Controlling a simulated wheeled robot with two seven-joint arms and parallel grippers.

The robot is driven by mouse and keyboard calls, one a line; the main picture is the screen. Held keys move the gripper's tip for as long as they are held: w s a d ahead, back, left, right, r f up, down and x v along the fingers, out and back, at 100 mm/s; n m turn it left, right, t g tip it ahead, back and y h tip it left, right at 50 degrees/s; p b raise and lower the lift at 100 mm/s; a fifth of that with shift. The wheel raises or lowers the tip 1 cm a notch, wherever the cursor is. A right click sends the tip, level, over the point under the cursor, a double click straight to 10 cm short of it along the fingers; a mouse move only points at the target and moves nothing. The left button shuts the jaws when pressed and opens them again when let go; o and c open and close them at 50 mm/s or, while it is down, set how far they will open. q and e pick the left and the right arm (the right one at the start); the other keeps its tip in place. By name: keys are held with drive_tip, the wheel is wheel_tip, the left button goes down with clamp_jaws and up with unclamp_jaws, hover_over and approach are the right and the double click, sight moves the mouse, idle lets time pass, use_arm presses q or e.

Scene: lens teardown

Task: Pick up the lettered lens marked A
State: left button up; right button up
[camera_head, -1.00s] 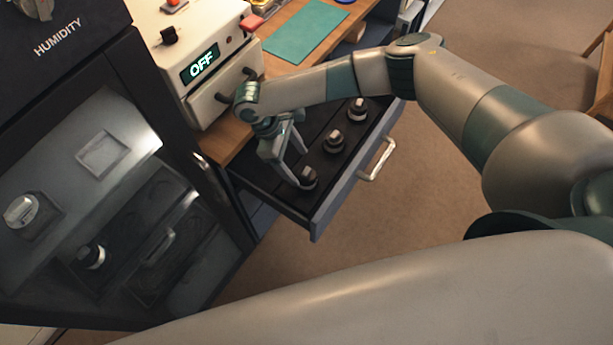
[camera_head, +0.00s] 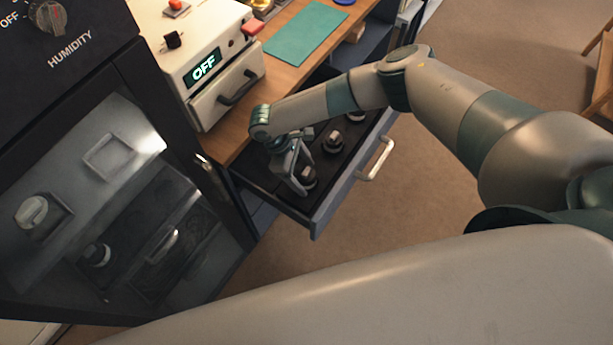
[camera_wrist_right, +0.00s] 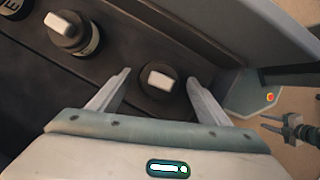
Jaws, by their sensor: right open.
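Several dark, round lenses with pale raised tops stand in a row in the open drawer (camera_head: 321,218). The nearest lens (camera_head: 308,177) is at the drawer's front end. My right gripper (camera_head: 304,181) is open and low at this lens. In the right wrist view the lens (camera_wrist_right: 161,82) sits between the two spread fingers of the gripper (camera_wrist_right: 158,77), with gaps at both sides. I cannot read a letter on it, so I cannot tell which lens is A.
A second lens (camera_head: 334,142) and a third (camera_head: 356,116) stand farther along the drawer. The drawer handle (camera_head: 376,160) is on the right. The humidity cabinet (camera_head: 190,150) stands close on the left. A device reading OFF (camera_head: 204,67) is on the bench behind.

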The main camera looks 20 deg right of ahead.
drive_tip(key=shift+f, duration=0.2)
idle(0.3)
drive_tip(key=c, duration=1.2)
drive_tip(key=shift+o, duration=0.4)
drive_tip(key=shift+r, duration=0.2)
wheel_tip(320, 180, up, 10)
drive_tip(key=shift+f+b, duration=0.1)
drive_tip(key=shift+b, duration=1.05)
